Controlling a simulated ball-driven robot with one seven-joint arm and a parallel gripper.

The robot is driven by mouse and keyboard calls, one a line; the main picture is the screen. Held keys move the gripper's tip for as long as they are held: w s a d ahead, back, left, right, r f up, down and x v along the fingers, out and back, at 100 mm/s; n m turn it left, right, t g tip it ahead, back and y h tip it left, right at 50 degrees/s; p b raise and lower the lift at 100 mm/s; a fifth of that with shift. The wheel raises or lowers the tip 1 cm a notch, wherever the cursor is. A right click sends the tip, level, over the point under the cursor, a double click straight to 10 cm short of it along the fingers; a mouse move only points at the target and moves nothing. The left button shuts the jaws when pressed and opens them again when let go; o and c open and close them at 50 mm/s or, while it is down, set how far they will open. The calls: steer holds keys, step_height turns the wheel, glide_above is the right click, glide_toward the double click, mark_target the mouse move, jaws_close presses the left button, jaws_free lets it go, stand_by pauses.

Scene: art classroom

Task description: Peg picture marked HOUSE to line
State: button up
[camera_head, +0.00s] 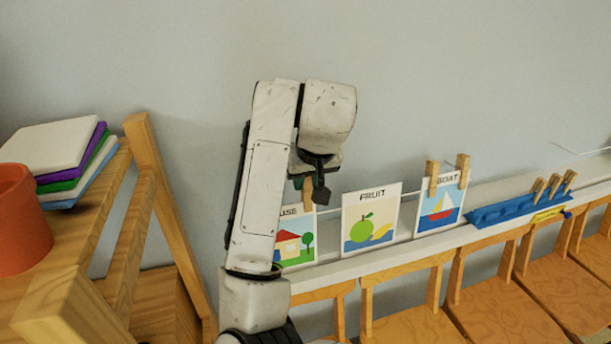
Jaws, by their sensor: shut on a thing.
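The picture marked HOUSE (291,248), with a red-roofed house and a green tree, stands upright on the white ledge at the wall. My arm hides its left part, so only "USE" shows. My gripper (311,182) is above its top right corner, shut on a wooden peg (307,196). The peg's lower end is at the picture's top edge; I cannot tell whether it grips the card. The thin line (409,187) runs along the wall near the pictures' tops. My arm hides any peg at the left corner.
The FRUIT picture (371,218) shows no pegs. The BOAT picture (440,207) has two pegs at its top. A blue rack (497,214) with several pegs sits on the ledge (400,252). Wooden chairs (410,325) stand in front. A wooden shelf (152,180) is left.

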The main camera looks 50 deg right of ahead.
steer(key=shift+s+a+f+b, duration=0.15)
steer(key=shift+f+b, duration=0.35)
steer(key=shift+f, duration=0.75)
steer(key=o, duration=0.9)
steer(key=shift+o, duration=0.2)
steer(key=shift+o, duration=0.8)
steer(key=shift+r, duration=0.1)
steer(key=shift+p+v, duration=3.4)
steer(key=shift+p, duration=0.1)
